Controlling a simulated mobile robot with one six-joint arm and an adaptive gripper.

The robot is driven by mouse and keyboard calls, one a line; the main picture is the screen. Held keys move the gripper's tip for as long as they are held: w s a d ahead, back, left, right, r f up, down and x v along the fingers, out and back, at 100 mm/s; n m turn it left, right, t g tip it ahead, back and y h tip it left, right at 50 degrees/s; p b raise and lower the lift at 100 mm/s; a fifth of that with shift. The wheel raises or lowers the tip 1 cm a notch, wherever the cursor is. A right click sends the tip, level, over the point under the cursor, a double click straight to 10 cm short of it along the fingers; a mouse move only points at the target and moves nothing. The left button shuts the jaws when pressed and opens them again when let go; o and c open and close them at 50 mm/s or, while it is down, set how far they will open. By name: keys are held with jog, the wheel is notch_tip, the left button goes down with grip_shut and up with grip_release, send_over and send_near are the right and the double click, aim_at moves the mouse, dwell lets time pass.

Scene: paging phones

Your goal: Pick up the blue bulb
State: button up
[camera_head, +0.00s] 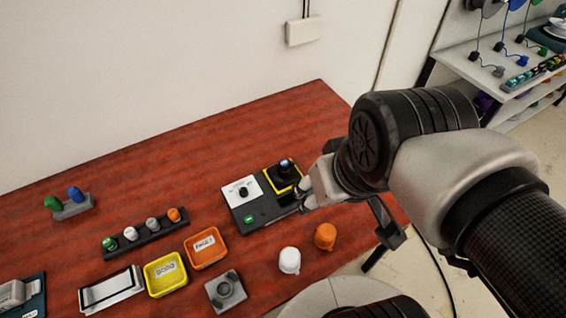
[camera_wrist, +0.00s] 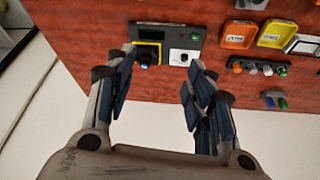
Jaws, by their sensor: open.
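A blue bulb (camera_head: 75,194) stands beside a green bulb (camera_head: 53,202) in a grey holder (camera_head: 76,210) at the left of the red table; it also shows small in the wrist view (camera_wrist: 268,102). A second blue-topped piece (camera_head: 284,164) sits in a black socket inside a yellow square on the dark test box (camera_head: 262,213). In the wrist view its blue tip (camera_wrist: 144,66) lies near the left finger. My gripper (camera_wrist: 161,57) is open and empty, with its fingers spread over the box's area. In the head view my wrist partly hides the box's right side.
A black strip (camera_head: 146,238) holds several bulbs. A yellow bin (camera_head: 165,275), an orange bin (camera_head: 206,248), a grey knob box (camera_head: 226,290), a white cap (camera_head: 289,261) and an orange cap (camera_head: 325,236) stand near the front. The table's back left is clear.

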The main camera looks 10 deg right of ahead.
jog(key=w+f+n+y, duration=0.1)
jog(key=w+f+n, duration=0.15)
jog(key=w, duration=0.75)
jog(key=n+y+b, duration=0.1)
jog(key=n, duration=0.2)
send_near(285, 164)
jog(key=shift+g, duration=0.3)
jog(key=w+f+b, duration=0.1)
jog(key=b, duration=0.1)
jog(key=w+f+b, duration=0.1)
jog(key=f, duration=0.1)
jog(key=shift+w+f+b, duration=0.25)
jog(key=shift+b, duration=0.15)
jog(key=x, duration=0.1)
jog(key=b+x, duration=0.1)
jog(key=x, duration=0.2)
jog(key=shift+s+a+f+b, duration=0.2)
jog(key=shift+a+f+b, duration=0.1)
jog(key=shift+a+b, duration=0.1)
jog(key=shift+w+f, duration=0.15)
jog(key=shift+f, duration=0.15)
jog(key=shift+r, duration=0.1)
jog(key=shift+c, duration=0.4)
jog(key=c, duration=0.9)
